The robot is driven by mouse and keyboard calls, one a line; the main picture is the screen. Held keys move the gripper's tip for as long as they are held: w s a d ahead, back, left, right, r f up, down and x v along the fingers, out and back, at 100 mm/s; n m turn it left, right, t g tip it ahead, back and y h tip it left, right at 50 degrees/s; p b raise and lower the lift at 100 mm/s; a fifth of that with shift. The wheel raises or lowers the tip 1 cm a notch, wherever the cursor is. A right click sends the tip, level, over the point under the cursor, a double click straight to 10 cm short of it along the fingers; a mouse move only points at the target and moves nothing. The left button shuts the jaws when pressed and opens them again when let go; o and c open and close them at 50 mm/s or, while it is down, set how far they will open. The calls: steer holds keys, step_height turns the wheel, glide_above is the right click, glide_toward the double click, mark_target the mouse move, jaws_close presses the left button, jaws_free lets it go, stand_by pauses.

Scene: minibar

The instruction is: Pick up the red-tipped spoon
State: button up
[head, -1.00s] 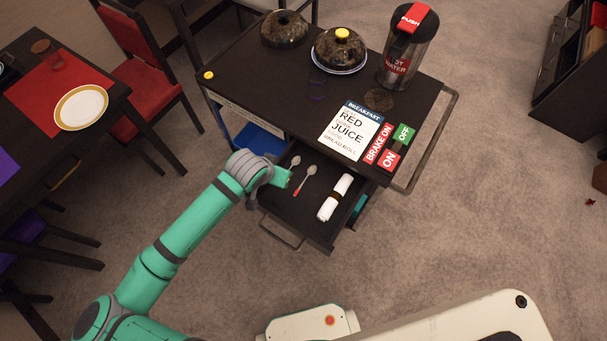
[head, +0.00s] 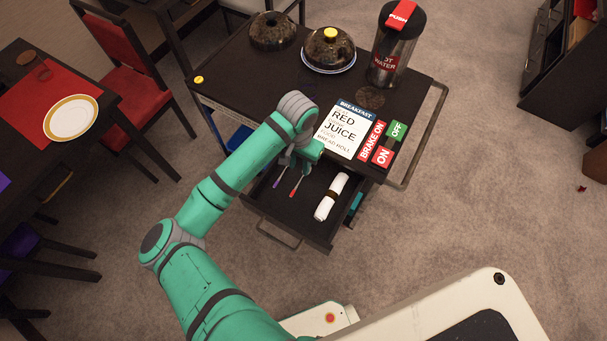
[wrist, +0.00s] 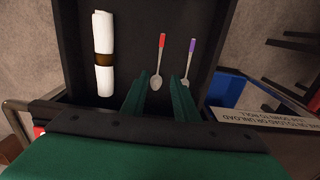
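The red-tipped spoon (wrist: 159,60) lies in the open drawer (head: 264,204) of the dark cart; its red handle end also shows in the head view (head: 295,187). A purple-tipped spoon (wrist: 189,63) lies beside it, and its handle shows in the head view (head: 278,177). My gripper (wrist: 165,80) is open above the drawer. In the wrist view its two green fingers stand apart, with the red-tipped spoon's bowl between them and the purple-tipped spoon's bowl near the right finger. I cannot tell the height above the spoons. In the head view my wrist hides the spoon bowls.
A rolled white napkin (head: 331,196) with a brown band lies in the drawer beside the spoons. The cart top (head: 290,95) overhangs the drawer's back and carries a breakfast card (head: 348,128), domed dishes and a hot water flask (head: 391,58). The drawer's front area is clear.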

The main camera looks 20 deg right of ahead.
mark_target(300, 180)
step_height(300, 180, down, 8)
steer(key=shift+s+f, duration=0.1)
steer(key=shift+f, duration=0.05)
jaws_close()
stand_by(0.3)
